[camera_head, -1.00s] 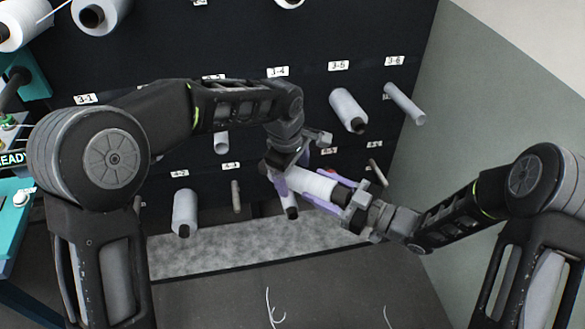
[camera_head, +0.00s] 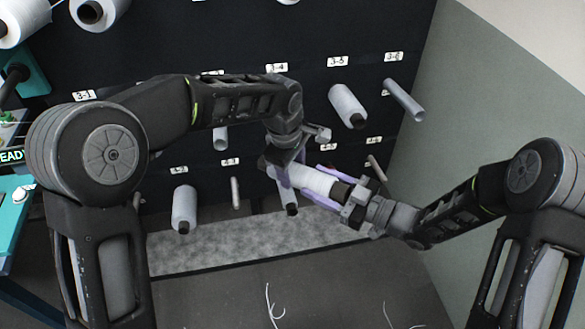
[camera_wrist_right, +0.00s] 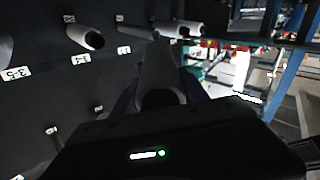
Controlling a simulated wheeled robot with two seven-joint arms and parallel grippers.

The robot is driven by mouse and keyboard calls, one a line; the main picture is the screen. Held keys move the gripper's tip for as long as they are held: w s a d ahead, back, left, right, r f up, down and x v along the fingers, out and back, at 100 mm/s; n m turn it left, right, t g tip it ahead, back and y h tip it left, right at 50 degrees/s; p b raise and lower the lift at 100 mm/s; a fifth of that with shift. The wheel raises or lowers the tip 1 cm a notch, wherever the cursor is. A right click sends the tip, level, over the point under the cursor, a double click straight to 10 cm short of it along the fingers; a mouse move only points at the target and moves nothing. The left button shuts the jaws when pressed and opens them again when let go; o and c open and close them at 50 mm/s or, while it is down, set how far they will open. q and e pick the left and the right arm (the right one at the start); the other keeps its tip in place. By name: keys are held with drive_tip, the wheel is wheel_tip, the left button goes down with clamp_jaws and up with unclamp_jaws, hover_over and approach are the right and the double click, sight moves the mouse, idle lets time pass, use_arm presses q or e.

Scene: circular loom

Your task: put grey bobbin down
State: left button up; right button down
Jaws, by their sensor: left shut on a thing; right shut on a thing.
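A pale grey bobbin (camera_head: 313,181) is held in the air in front of the dark rack panel, its axis slanting down to the right. My left gripper (camera_head: 283,174) is shut on its upper left end. My right gripper (camera_head: 326,186) is shut on its lower right part, with purple fingers along both sides. In the right wrist view, the bobbin (camera_wrist_right: 162,75) is dark and points away from the camera between the fingers. The left fingertips are partly hidden in the head view.
The rack panel (camera_head: 300,70) carries labelled pegs. Bobbins sit at the upper right (camera_head: 347,105) and lower left (camera_head: 184,209), and another hangs just below the held one (camera_head: 289,204). A bare-looking tube (camera_head: 403,99) is at far right. Loose threads (camera_head: 272,305) lie on the floor.

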drive_tip(key=c, duration=0.5)
unclamp_jaws()
drive_tip(key=v, duration=1.2)
drive_tip(key=shift+w, duration=0.1)
